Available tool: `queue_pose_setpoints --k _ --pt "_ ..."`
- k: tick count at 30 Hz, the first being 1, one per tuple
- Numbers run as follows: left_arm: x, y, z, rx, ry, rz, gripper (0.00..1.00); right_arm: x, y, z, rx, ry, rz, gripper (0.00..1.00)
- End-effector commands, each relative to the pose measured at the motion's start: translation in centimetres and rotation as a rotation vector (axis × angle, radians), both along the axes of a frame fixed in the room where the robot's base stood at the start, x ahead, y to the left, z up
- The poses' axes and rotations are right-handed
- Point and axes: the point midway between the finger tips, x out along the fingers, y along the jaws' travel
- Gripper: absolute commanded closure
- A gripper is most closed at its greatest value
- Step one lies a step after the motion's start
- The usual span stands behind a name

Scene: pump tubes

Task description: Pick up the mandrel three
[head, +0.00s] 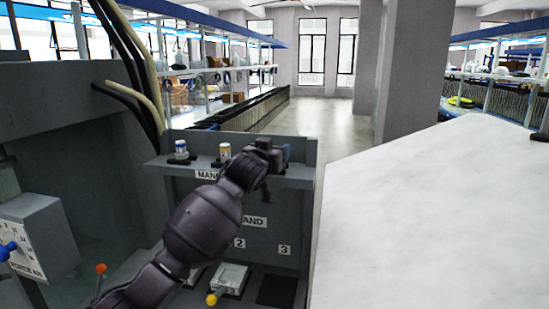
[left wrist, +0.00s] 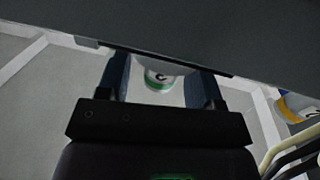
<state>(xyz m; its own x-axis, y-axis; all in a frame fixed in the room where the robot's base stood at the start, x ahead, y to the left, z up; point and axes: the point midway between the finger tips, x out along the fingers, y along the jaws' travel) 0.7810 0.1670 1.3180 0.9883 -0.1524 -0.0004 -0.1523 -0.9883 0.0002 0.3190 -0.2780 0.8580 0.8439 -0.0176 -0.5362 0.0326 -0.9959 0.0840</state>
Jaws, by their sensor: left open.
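My left gripper (head: 275,150) is over the right end of the grey mandrel shelf (head: 180,172) in the head view. In the left wrist view, the jaws of my left gripper (left wrist: 160,82) are open, with blue fingers on either side of a white mandrel with a green band (left wrist: 160,78). This mandrel's dark mark is partly readable and looks like a 3. It is hidden behind my gripper in the head view. A yellow-banded mandrel (head: 225,152) stands to its left and also shows in the left wrist view (left wrist: 298,106). My right gripper is not in view.
A blue-banded mandrel (head: 181,149) stands at the shelf's left end. Below are numbered places, with a yellow-knobbed lever (head: 213,298) and a dark pad (head: 277,291). A large white surface (head: 450,220) lies to the right. Cables (head: 130,60) hang at the left.

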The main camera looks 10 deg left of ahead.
Motion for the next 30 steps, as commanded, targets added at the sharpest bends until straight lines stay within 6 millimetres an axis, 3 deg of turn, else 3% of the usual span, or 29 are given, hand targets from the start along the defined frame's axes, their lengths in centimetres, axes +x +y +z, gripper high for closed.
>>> queue_pose_setpoints --k 6,16,28,30 --pt "1.9 -0.4 0.1 0.001 0.0 -0.001 0.4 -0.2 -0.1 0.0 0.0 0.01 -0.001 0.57" --pt "2.2 -0.4 0.0 0.0 0.0 -0.001 0.4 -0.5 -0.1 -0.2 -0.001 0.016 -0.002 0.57" --pt "2.2 -0.4 0.0 0.0 0.0 -0.001 1.0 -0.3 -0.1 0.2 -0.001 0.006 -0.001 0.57" --pt "2.2 -0.4 0.0 0.0 0.0 -0.001 1.0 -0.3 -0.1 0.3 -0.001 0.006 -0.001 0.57"
